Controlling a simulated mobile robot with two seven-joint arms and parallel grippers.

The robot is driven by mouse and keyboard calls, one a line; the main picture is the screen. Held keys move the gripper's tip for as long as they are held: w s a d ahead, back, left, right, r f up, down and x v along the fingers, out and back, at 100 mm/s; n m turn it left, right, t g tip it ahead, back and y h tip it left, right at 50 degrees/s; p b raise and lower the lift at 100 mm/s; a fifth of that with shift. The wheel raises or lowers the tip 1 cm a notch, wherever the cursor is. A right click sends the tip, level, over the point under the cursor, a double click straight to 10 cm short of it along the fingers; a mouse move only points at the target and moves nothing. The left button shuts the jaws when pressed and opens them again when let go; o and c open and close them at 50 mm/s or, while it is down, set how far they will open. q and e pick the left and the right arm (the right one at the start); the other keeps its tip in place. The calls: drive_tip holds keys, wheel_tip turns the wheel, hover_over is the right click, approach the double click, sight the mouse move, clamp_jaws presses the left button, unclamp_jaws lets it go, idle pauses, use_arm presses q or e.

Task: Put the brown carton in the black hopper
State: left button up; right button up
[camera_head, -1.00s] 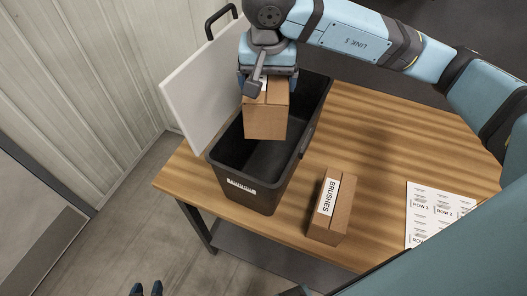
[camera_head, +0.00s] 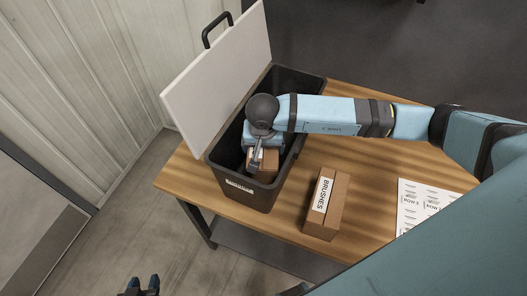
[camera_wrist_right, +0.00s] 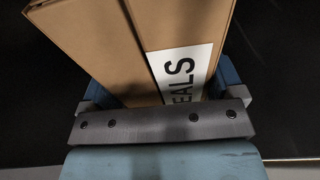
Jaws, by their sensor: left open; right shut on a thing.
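The black hopper (camera_head: 238,187) stands on the wooden table with its white lid (camera_head: 213,75) raised at the left. My right gripper (camera_head: 258,158) is down inside the hopper's opening, shut on a brown carton (camera_head: 268,161). In the right wrist view the carton (camera_wrist_right: 110,45) fills the space between the fingers and bears a white label ending in "EALS". The hopper's dark walls surround it; whether it touches the floor is hidden. A second brown carton labelled "BRUSHES" (camera_head: 335,205) lies on the table right of the hopper. My left gripper (camera_head: 140,284) is open and empty, low at the bottom edge.
A sheet of printed labels (camera_head: 419,206) lies on the right of the table (camera_head: 365,150). The table's front edge runs below the hopper and the BRUSHES carton. The table between the hopper and the sheet is mostly clear.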

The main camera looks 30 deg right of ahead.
wheel_tip(320, 180, down, 4)
drive_tip(key=shift+r+p, duration=0.1)
drive_tip(key=shift+p, duration=0.25)
drive_tip(key=shift+f, duration=0.25)
drive_tip(key=o, duration=1)
